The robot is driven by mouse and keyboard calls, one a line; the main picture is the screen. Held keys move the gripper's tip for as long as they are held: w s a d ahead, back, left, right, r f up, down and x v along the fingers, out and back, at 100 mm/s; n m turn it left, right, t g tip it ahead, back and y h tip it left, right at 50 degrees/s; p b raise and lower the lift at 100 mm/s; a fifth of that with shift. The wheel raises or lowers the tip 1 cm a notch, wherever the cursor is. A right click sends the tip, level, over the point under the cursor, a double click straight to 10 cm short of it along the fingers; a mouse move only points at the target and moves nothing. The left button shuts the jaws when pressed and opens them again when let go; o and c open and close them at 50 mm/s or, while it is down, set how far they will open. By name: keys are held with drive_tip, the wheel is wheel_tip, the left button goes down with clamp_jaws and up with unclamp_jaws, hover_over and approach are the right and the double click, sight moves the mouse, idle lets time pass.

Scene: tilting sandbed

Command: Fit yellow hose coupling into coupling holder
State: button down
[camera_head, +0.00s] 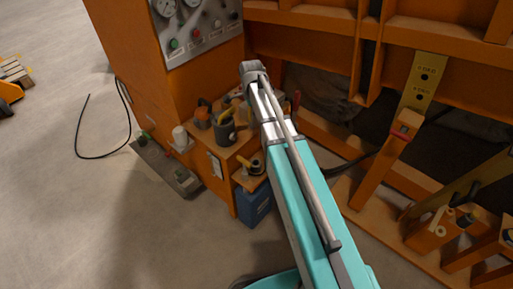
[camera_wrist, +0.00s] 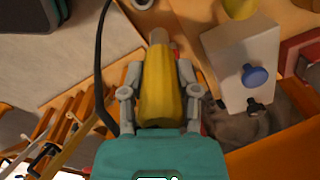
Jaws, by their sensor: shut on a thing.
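In the wrist view, my gripper (camera_wrist: 160,78) is shut on the yellow hose coupling (camera_wrist: 159,95), with one finger on each side. The coupling is a ribbed yellow body with a narrower grey end pointing toward the top of the picture. In the head view my arm reaches toward the orange cabinet, and its links hide the gripper and the coupling. I cannot tell for certain which thing is the coupling holder in either view.
In the wrist view a pale box with a blue knob (camera_wrist: 255,76) stands right of the coupling, and a black cable (camera_wrist: 98,70) runs along its left. In the head view cluttered shelves stand by the orange cabinet (camera_head: 150,90). The floor (camera_head: 60,200) at left is mostly clear.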

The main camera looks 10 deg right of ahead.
drive_tip(key=s+f+b, duration=0.3)
drive_tip(key=f+b, duration=0.7)
drive_tip(key=f, duration=0.2)
drive_tip(key=shift+s+d+b, duration=0.3)
drive_tip(key=shift+s, duration=0.1)
drive_tip(key=shift+f+b, duration=2.8)
drive_tip(key=shift+b, duration=0.05)
drive_tip(key=shift+f+b, duration=2.8)
drive_tip(key=shift+f, duration=0.05)
idle(0.4)
drive_tip(key=shift+c, duration=1.3)
unclamp_jaws()
